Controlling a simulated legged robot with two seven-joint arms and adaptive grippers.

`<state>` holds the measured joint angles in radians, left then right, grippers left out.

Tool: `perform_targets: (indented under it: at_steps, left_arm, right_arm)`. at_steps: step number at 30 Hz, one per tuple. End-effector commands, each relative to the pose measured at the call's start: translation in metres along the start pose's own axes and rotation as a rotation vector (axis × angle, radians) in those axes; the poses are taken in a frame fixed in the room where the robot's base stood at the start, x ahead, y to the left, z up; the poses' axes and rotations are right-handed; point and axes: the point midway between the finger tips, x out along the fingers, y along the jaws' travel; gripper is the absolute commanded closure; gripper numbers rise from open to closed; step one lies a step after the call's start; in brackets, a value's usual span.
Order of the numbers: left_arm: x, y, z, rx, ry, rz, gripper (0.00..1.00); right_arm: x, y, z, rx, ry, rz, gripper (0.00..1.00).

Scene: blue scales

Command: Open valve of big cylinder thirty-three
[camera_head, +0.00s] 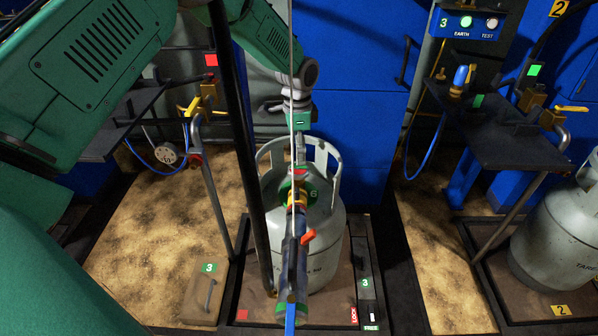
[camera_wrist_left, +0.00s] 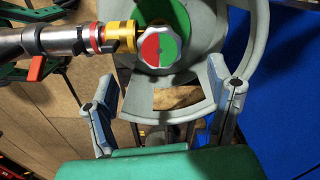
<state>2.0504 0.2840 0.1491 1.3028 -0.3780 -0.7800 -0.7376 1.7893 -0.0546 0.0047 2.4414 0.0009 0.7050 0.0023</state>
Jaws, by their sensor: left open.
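The big grey cylinder (camera_head: 325,245) stands upright in a floor bay in the middle of the head view, with an open collar at its top. Its valve wheel (camera_wrist_left: 163,47), half red and half green, faces the camera in the left wrist view. A brass connector (camera_wrist_left: 122,37) on a grey pipe meets the valve from the left. My left gripper (camera_wrist_left: 170,85) is open and empty, its fingers apart below the wheel. In the head view the left gripper (camera_head: 300,150) hangs over the cylinder's collar, and hose and pole partly hide its fingers. My right gripper is not in view.
The hose assembly (camera_head: 292,262) with a red lever (camera_head: 308,237) runs in front of the cylinder. A dark pole (camera_head: 252,170) stands just left. A second cylinder (camera_head: 560,235) and a dark shelf (camera_head: 490,130) are at right. A blue wall (camera_head: 350,110) is behind.

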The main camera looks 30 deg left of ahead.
Motion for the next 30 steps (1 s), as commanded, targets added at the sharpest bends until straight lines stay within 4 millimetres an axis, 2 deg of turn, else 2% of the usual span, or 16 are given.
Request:
perform_targets:
  at_steps: [1, 3, 9, 15, 23, 24, 26, 27, 28, 30]
  left_arm:
    - [0.015, 0.0, 0.0, 0.0, 0.0, 0.0, 0.25]
    - [0.029, 0.0, 0.0, -0.001, 0.001, 0.0, 0.25]
    - [0.059, 0.0, 0.0, -0.001, 0.002, -0.001, 0.25]
    - [0.07, 0.0, 0.0, -0.001, 0.002, -0.002, 0.25]
    - [0.071, 0.0, 0.0, -0.001, 0.002, -0.002, 0.25]
    - [0.071, 0.0, 0.0, -0.001, 0.002, -0.002, 0.32]
    - [0.071, 0.0, 0.0, -0.001, 0.002, -0.002, 0.53]
    - [0.071, 0.0, 0.0, -0.001, 0.002, -0.002, 0.67]
    - [0.071, -0.001, 0.0, -0.001, 0.002, -0.002, 0.76]
    - [0.071, -0.001, 0.0, -0.001, 0.002, -0.002, 0.76]
  right_arm:
    - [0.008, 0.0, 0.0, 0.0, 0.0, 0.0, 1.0]
    - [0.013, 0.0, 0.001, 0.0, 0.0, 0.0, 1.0]
    - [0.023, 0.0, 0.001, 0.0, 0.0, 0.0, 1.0]
    - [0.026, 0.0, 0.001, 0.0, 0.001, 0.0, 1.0]
    - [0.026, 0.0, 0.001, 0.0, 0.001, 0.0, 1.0]
    - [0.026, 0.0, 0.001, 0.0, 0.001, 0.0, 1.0]
    - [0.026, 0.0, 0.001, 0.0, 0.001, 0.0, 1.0]
    - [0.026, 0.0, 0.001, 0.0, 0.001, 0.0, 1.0]
    - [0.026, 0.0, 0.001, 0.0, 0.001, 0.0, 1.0]
    - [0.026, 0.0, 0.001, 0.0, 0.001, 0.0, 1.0]
